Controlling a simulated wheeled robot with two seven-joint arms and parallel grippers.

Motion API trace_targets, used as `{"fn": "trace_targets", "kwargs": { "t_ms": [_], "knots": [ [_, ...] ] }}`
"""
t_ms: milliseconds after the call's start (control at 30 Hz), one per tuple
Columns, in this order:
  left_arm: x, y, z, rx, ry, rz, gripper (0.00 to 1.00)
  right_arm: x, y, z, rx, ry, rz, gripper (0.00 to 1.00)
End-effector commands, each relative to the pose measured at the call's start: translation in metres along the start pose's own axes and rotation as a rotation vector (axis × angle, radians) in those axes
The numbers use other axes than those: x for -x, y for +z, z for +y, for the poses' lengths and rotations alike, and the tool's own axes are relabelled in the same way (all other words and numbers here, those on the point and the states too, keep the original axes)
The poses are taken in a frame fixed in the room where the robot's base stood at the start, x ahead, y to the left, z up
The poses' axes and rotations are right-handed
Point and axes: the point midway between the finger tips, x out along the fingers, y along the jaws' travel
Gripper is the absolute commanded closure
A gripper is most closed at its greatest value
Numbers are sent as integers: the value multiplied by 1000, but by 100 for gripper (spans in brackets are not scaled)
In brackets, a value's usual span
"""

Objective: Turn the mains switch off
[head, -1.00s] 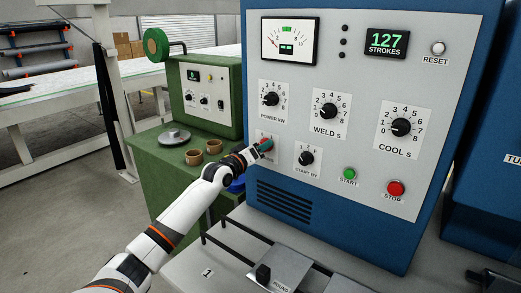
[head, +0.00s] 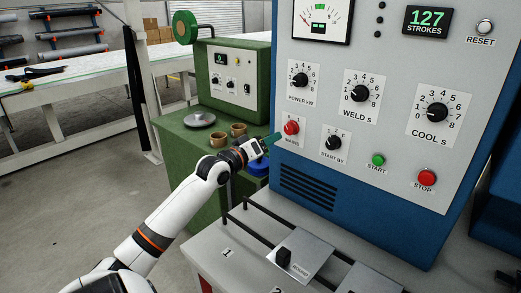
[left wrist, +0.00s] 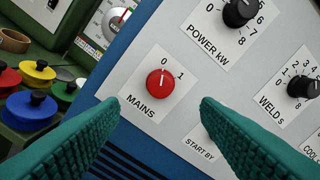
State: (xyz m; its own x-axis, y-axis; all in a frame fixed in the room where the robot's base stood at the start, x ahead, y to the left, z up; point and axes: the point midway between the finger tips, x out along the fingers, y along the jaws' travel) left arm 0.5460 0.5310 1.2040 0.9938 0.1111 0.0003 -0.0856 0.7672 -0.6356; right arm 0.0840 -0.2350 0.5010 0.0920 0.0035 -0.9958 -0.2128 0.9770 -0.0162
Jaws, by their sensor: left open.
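The mains switch is a red round knob (head: 291,127) on a white plate at the lower left of the grey panel. It also shows between my fingers in the left wrist view (left wrist: 161,83). Its white mark points up toward the 0, with the 1 to the right. My left gripper (head: 268,145) is just left of and below the knob in the head view. Its teal fingers (left wrist: 160,128) are spread open and empty, and appear apart from the knob. My right gripper is not in view.
The START BY dial (head: 333,143) sits right of the switch and the POWER dial (head: 300,80) above it. A green cabinet (head: 190,145) with brown rings stands on the left. Black rails (head: 258,222) and a grey plate (head: 302,252) are below.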

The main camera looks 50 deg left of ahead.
Motion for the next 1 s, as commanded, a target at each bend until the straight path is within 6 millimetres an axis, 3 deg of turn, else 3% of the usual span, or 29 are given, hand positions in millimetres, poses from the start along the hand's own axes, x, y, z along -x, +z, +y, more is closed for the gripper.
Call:
{"fn": "trace_targets", "kwargs": {
  "t_ms": [267, 1000],
  "knots": [
    [24, -1, 1, 2, 0, 1, 43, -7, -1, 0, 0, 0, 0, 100],
    [25, 0, 0, 1, 0, 0, 43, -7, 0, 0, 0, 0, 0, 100]
  ]
}}
